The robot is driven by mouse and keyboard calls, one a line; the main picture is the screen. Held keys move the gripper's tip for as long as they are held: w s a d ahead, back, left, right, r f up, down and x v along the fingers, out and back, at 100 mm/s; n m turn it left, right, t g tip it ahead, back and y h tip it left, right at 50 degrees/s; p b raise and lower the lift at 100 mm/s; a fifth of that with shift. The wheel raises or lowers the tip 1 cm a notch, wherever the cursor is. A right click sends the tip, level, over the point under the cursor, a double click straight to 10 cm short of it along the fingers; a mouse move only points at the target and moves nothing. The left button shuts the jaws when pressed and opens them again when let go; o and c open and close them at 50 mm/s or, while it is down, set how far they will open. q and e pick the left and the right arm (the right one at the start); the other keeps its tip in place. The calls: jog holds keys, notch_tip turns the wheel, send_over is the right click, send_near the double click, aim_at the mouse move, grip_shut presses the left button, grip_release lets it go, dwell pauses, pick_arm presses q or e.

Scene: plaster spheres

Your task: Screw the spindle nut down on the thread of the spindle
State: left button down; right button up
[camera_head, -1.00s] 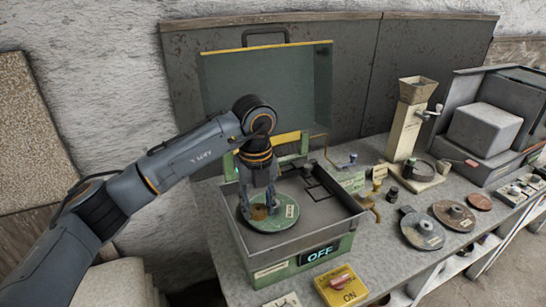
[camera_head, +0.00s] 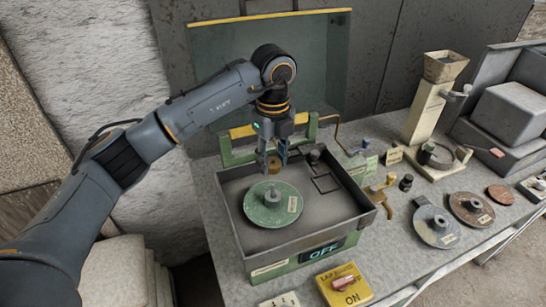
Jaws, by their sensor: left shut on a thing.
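The green disc (camera_head: 262,212) lies flat in the open grey box. The spindle (camera_head: 272,194) stands up as a short grey stub at the disc's middle, with no nut on it. My left gripper (camera_head: 274,164) points down above the far part of the disc, apart from it. It is shut on a small brass-coloured piece (camera_head: 275,163), which looks like the spindle nut. The fingers partly cover the piece. The thread on the spindle is too small to make out. My right gripper is not in view.
The box (camera_head: 235,240) has a raised lid (camera_head: 322,65) behind and a lit OFF sign (camera_head: 321,252) in front. A yellow switch box (camera_head: 342,285) stands before it. More discs (camera_head: 471,207) and a hopper device (camera_head: 430,110) stand on the bench to the right.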

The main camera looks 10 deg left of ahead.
pick_arm(q)
jog(key=shift+w+f, duration=0.2)
jog(key=shift+f, duration=0.1)
notch_tip(320, 180, down, 2)
jog(key=shift+w+b, duration=0.15)
jog(key=shift+b, duration=0.75)
jog(key=shift+f+b, duration=0.3)
jog(key=shift+f, duration=0.4)
jog(key=shift+f+b, duration=0.3)
jog(key=shift+b, duration=0.15)
jog(key=shift+f, duration=0.3)
jog(key=shift+r, duration=0.1)
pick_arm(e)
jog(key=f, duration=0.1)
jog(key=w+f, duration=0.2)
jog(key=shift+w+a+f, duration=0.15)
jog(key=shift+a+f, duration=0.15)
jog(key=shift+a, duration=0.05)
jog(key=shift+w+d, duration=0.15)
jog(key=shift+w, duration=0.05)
